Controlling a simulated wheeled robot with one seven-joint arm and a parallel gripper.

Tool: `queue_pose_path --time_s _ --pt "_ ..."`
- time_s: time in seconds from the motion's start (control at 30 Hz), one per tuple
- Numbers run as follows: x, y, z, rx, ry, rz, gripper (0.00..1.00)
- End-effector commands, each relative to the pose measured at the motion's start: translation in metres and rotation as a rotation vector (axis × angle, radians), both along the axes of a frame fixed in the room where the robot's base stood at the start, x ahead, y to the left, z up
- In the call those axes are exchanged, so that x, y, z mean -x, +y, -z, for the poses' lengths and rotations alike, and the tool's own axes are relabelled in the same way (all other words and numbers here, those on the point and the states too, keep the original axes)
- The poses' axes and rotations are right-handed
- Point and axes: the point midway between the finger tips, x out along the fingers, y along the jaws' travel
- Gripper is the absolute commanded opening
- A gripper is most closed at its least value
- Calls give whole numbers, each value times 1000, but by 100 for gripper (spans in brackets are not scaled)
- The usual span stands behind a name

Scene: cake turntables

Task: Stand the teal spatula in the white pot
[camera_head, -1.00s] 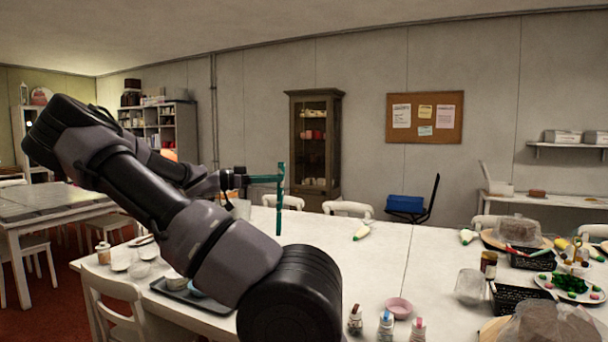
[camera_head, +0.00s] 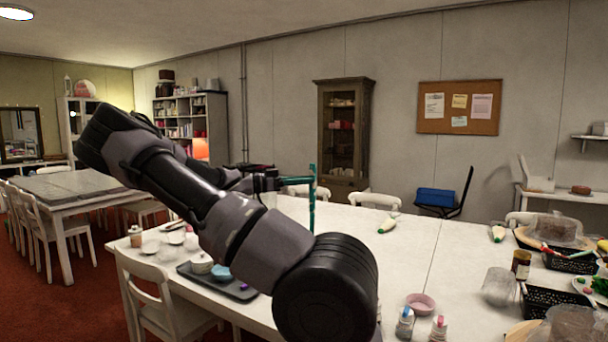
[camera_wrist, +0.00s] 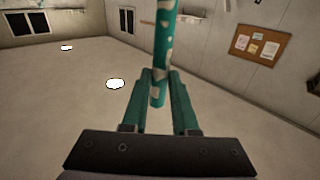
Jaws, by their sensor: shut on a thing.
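The teal spatula (camera_head: 312,198) stands upright in the air above the white table. My gripper (camera_head: 306,182) is shut on it partway along its length. In the wrist view the spatula (camera_wrist: 164,45) is a teal shaft with pale patches, held between the two teal-looking fingers (camera_wrist: 158,88). A pale pot-like container (camera_head: 268,200) shows just below the gripper on the table, partly hidden by my arm. I cannot tell for sure that it is the white pot. A small white vessel (camera_head: 201,264) sits on a dark tray, close to my arm.
The tray (camera_head: 241,293) also holds a blue bowl (camera_head: 219,272). White chairs line the table. A pink bowl (camera_head: 420,304), bottles and black baskets (camera_head: 552,302) crowd its right side. The table's middle (camera_head: 400,255) is mostly clear.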

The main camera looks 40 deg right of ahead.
Motion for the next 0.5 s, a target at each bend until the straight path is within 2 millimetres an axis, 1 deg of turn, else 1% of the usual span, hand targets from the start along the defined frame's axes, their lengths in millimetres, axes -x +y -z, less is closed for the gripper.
queue_pose_path --time_s 0.5 --pt "0 0 42 1 1 1 0"
